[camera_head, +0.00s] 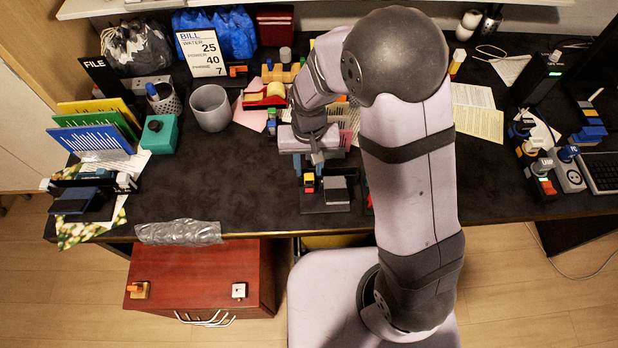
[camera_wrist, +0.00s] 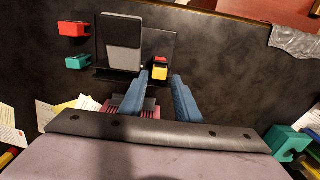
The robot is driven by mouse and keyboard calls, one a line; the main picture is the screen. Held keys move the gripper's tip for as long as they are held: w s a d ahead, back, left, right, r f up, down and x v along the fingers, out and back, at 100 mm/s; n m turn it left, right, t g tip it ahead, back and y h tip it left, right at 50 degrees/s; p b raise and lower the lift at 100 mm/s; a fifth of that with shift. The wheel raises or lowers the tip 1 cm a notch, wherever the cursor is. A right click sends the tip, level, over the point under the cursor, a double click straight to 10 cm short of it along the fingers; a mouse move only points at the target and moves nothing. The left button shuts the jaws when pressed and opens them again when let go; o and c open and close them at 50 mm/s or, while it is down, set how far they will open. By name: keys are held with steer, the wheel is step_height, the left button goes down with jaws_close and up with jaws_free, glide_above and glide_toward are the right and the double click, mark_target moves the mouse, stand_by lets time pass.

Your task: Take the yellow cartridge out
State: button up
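The yellow cartridge (camera_wrist: 160,71), with red and black parts on it, stands in a slot at one end of a black holder (camera_wrist: 169,42) in the wrist view. It also shows in the head view (camera_head: 309,183), at the left of the holder next to a grey block. My gripper (camera_wrist: 161,77) has two blue fingers spread apart. Their tips lie on either side of the cartridge in the wrist view. Whether they reach down to its height, I cannot tell. No contact shows. In the head view my wrist hangs just behind the holder and hides part of the gripper.
A teal box (camera_head: 160,134) and grey cup (camera_head: 210,107) stand left. The dark desktop (camera_head: 236,185) left of the holder is clear.

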mark_target(309, 176)
steer(key=shift+s+f, duration=0.1)
steer(key=shift+f, duration=1.45)
jaws_close()
steer(key=shift+r, duration=0.15)
step_height(309, 176, up, 10)
steer(key=b, duration=0.1)
